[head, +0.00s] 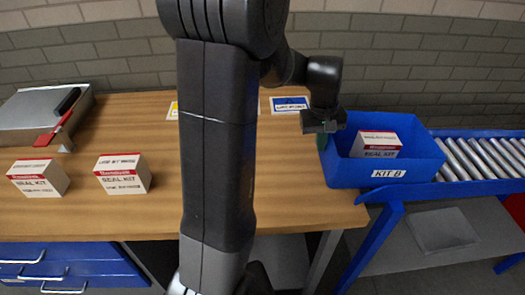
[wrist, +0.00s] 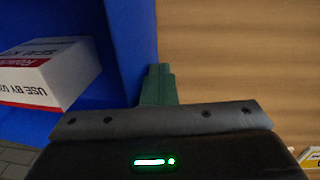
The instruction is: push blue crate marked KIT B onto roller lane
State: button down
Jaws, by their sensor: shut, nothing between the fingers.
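The blue crate marked KIT B (head: 350,177) sits at the right end of the wooden bench, its right side by the start of the roller lane (head: 480,157). A white and red seal kit box (head: 376,144) lies inside it. My gripper (head: 322,132) is at the crate's left side, its fingers pointing down and partly hidden. In the wrist view the shut green fingertips (wrist: 158,84) are against or very near the outside of the crate's wall (wrist: 128,40); I cannot tell if they touch. The seal kit box also shows there inside the crate (wrist: 45,74).
Two more seal kit boxes (head: 37,177) (head: 122,174) stand on the left of the wooden bench (head: 290,190). A grey case (head: 45,112) with a red-handled tool is at the far left. A blue label card (head: 290,104) lies behind my arm. Blue drawers (head: 70,268) are below.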

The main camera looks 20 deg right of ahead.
aim_at(372, 137)
jog(key=shift+s+d+f+p, duration=0.15)
jog(key=shift+s+d+p, duration=0.8)
jog(key=shift+d, duration=2.05)
jog(key=shift+s+d+f+p, duration=0.1)
jog(key=shift+s+d+p, duration=0.85)
jog(key=shift+d, duration=2.1)
jog(key=shift+s+d+f+p, duration=0.15)
jog(key=shift+s+d+p, duration=0.75)
jog(key=shift+d, duration=2.1)
jog(key=shift+s, duration=0.1)
jog(key=shift+w+a+b, duration=0.2)
jog(key=shift+w+a, duration=0.05)
jog(key=shift+a, duration=0.5)
jog(key=shift+w+a+b, duration=0.2)
jog(key=shift+a+b, duration=0.05)
jog(key=shift+a, duration=0.45)
jog(key=shift+w+a+b, duration=0.2)
jog(key=shift+w+a, duration=0.05)
jog(key=shift+a, duration=0.5)
notch_tip(372, 137, up, 14)
jog(key=p, duration=1)
jog(key=shift+f, duration=0.1)
